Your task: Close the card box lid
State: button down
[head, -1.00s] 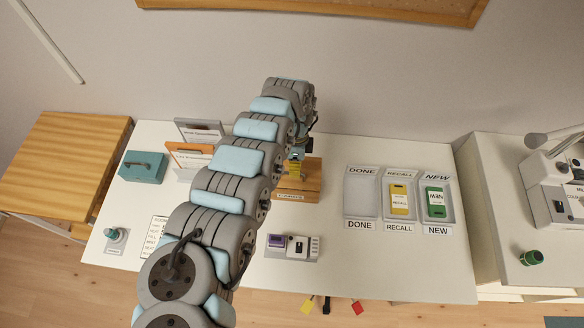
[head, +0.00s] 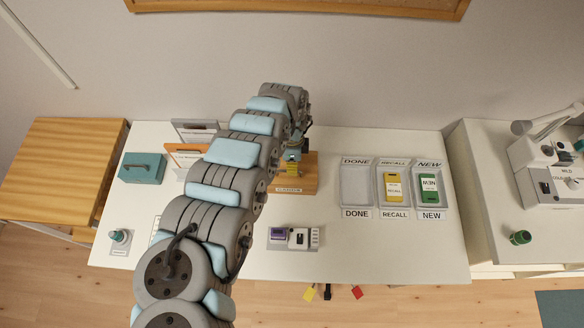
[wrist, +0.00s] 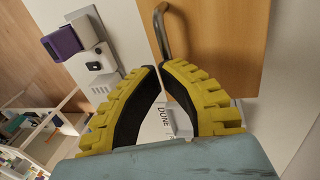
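The card box (head: 306,184) is the wooden box with a small label on its front, near the middle of the table in the head view. My gripper (head: 292,165) is at this box, and my arm hides part of it. In the wrist view a wooden panel (wrist: 215,45) of the box carries a grey metal handle (wrist: 162,32). The yellow fingers of my gripper (wrist: 164,68) are close together, with the handle's near end between their tips. The lid's angle cannot be told.
A purple-and-white device (head: 294,238) stands in front of the box. Trays (head: 356,187) labelled DONE, RECALL and NEW are to the right, two holding cards. A teal box (head: 142,168) and upright stands (head: 186,151) are to the left. The front right table is clear.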

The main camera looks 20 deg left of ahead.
jog(key=d+v, duration=0.1)
jog(key=v, duration=1.2)
jog(key=shift+s+a+r+p, duration=0.2)
jog(key=shift+a+p, duration=0.1)
jog(key=shift+a, duration=0.1)
